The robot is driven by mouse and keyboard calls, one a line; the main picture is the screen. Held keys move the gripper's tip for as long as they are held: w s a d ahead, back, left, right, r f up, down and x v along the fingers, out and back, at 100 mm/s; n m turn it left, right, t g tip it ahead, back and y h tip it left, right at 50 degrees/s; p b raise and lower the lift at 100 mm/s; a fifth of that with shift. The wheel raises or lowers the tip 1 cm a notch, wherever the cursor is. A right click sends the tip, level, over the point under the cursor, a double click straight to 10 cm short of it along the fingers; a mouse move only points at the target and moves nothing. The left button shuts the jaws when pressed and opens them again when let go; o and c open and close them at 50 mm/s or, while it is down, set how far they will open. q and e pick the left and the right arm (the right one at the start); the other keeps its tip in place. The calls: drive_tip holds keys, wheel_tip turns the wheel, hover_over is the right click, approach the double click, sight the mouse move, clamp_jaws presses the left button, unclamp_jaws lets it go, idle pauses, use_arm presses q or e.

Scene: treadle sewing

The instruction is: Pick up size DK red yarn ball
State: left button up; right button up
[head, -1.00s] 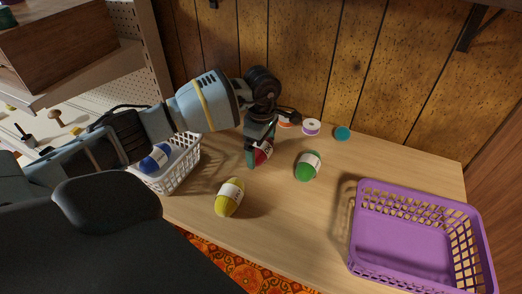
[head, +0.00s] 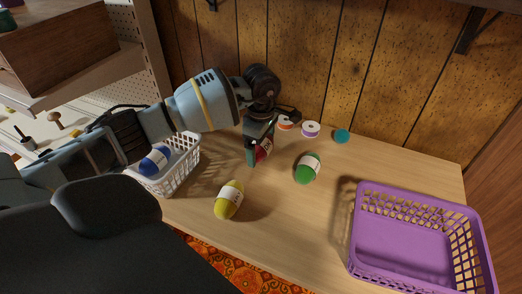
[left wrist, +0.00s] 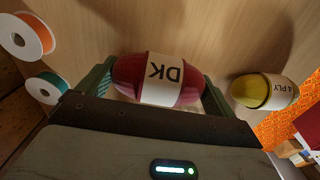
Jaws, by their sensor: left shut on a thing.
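The red yarn ball (head: 264,150) has a white band; in the left wrist view the band on the red yarn ball (left wrist: 190,82) reads DK. My left gripper (head: 259,150) is shut on it, with a green finger on each side of the ball in the left wrist view (left wrist: 158,85). In the head view the fingers and hand cover part of the ball. I cannot tell how far it is above the table. My right gripper is not in view.
A yellow ball (head: 229,200) marked 4 PLY and a green ball (head: 307,168) lie on the table (head: 285,225). A blue ball (head: 155,160) is in a white basket (head: 183,168). A purple basket (head: 358,225) stands right. Spools (head: 311,129) lie by the back wall.

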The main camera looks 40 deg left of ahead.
use_arm(q)
wheel_tip(320, 180, up, 8)
drive_tip(key=shift+f, duration=0.1)
